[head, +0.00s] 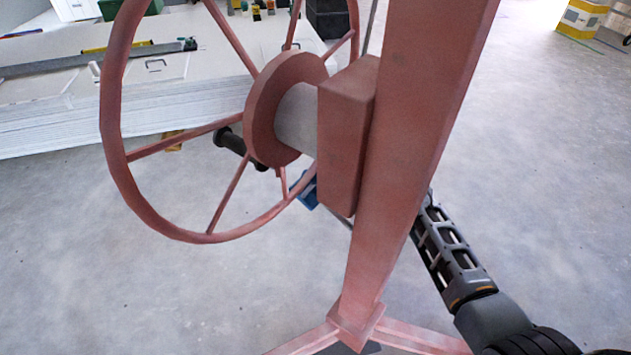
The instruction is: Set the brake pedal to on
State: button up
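The panel lift's red-brown post (410,130) rises through the middle, with a block (345,135) on its left side. A large spoked wheel (115,150) joins the block through a grey drum (297,118). A black handle (230,141) shows at the wheel. A small blue part (307,192) shows partly behind the wheel rim and block. I cannot tell whether it is the brake pedal, or how the pedal is set. My arm comes from the lower right and passes behind the post. My gripper is hidden there.
Red legs (308,341) spread from the post's foot. A stack of white panels (120,110) with tools on top lies at the back left. A yellow-and-white box (582,18) stands at the far right. The grey concrete floor (560,170) is clear at right.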

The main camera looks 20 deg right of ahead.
grip_shut()
dwell(0.5)
jog(key=shift+w+a+f+m+g+h+p, duration=0.25)
jog(key=shift+w+f+m+h+p, duration=0.2)
jog(key=shift+p, duration=0.75)
notch_tip(320, 180, down, 11)
jog(key=w+m+g+h+p, duration=0.2)
jog(key=m+g+h+p, duration=0.1)
jog(key=g+h+p, duration=0.2)
jog(key=shift+a+p, duration=0.45)
jog(key=shift+p, duration=0.3)
jog(key=shift+f+h, duration=0.1)
jog(key=shift+h, duration=0.15)
grip_release()
